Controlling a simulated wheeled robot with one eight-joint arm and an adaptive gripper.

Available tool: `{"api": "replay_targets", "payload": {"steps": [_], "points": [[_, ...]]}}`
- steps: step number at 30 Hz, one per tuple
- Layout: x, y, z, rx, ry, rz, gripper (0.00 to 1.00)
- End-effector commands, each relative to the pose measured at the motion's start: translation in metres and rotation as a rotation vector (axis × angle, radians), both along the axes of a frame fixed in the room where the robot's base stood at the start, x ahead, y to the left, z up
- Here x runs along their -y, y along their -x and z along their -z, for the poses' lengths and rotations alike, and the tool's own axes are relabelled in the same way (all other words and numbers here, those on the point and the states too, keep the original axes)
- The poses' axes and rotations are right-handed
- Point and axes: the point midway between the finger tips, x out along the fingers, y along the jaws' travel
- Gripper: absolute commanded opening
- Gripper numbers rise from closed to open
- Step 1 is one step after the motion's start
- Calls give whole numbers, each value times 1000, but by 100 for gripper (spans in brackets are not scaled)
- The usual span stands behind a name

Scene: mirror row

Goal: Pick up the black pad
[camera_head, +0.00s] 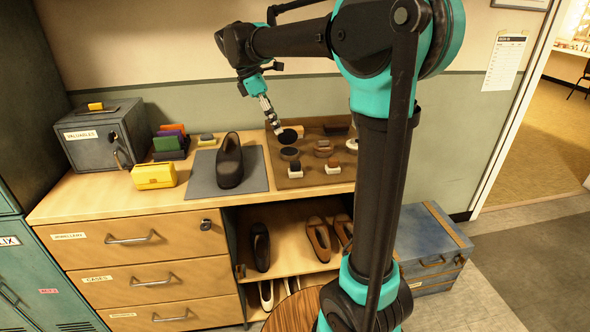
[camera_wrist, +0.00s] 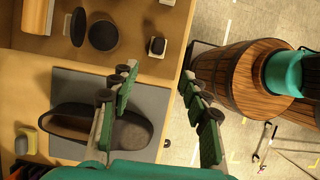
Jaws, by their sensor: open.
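A small block with a black top (camera_head: 293,166) and a pale base sits at the front left of the brown mat and looks like the black pad. In the wrist view the same block (camera_wrist: 157,45) lies just beyond my fingertips. My gripper (camera_head: 276,127) hangs above the mat's back left part, in the head view. In the wrist view my gripper (camera_wrist: 160,72) has its fingers apart with nothing held between them. A black disc (camera_head: 287,136) stands on edge behind a round dark tin (camera_head: 289,153). I cannot tell the gripper's exact height over the block.
A black shoe (camera_head: 229,162) stands on a grey mat (camera_head: 258,171) left of the brown mat (camera_head: 312,182). Other small blocks (camera_head: 333,166) stand nearby. A grey valuables box (camera_head: 104,135) and yellow case (camera_head: 154,175) are farther left. Shoes fill the shelf below.

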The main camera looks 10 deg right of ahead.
Motion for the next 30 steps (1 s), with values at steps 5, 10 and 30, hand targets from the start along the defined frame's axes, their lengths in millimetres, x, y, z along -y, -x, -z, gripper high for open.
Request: {"api": "replay_targets", "payload": {"steps": [5,10,30], "points": [[14,0,32,2,-1,4,47],[27,0,63,2,-1,5,47],[57,-3,137,3,-2,6,47]]}}
